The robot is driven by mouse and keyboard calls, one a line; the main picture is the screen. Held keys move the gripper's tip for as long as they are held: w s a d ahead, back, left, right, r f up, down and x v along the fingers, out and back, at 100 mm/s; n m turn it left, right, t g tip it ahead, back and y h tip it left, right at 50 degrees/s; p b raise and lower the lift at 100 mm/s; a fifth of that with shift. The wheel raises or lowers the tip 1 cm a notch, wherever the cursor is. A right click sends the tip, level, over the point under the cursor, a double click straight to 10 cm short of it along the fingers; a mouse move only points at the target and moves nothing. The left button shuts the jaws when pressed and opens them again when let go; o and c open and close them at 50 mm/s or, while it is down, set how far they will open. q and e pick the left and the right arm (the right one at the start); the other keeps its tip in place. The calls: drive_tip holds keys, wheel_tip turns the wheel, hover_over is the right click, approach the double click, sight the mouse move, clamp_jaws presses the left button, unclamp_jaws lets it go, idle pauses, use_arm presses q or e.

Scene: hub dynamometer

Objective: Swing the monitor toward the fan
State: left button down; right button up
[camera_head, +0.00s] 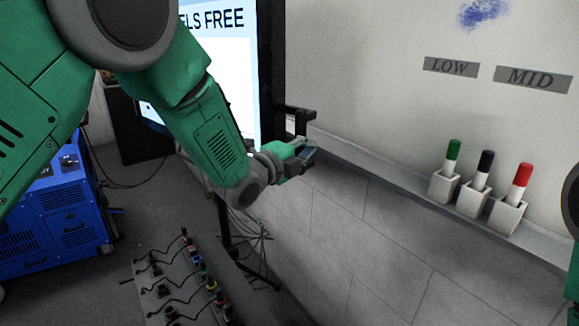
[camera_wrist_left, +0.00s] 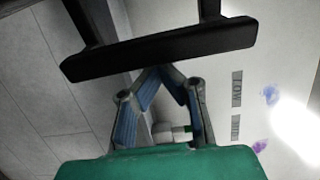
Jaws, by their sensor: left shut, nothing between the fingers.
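The monitor (camera_head: 271,70) stands at upper middle in the head view, with a black frame and a lit screen reading "LS FREE", partly hidden behind my left arm. A black bar-shaped handle (camera_head: 301,116) sticks out from its right edge. My left gripper (camera_head: 309,153) is shut and empty just below the handle. In the left wrist view the black handle bar (camera_wrist_left: 160,49) crosses just beyond the closed fingertips (camera_wrist_left: 160,70); I cannot tell whether they touch it. No fan can be made out. My right gripper is out of view.
A whiteboard ledge (camera_head: 390,174) runs along the right wall, with green, black and red markers (camera_head: 482,172) in holders. A blue wheeled cabinet (camera_head: 65,215) stands at left. A panel with cables and connectors (camera_head: 180,285) lies low in the middle. Thin cables hang below the monitor.

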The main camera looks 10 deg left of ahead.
use_arm(q)
drive_tip(key=s+f, duration=0.2)
drive_tip(key=p, duration=0.9)
approach(299, 148)
drive_tip(key=p+x, duration=0.2)
drive_tip(key=x, duration=0.4)
drive_tip(key=shift+w+d+r+p, duration=0.15)
drive_tip(key=shift+w+d+p, duration=0.05)
drive_tip(key=shift+d+p, duration=0.1)
drive_tip(key=shift+w+d, duration=0.2)
drive_tip(key=shift+w, duration=0.4)
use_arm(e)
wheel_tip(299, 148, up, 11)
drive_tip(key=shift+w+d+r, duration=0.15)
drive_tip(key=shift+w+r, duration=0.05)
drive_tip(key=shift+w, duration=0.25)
use_arm(q)
drive_tip(key=shift+d, duration=0.25)
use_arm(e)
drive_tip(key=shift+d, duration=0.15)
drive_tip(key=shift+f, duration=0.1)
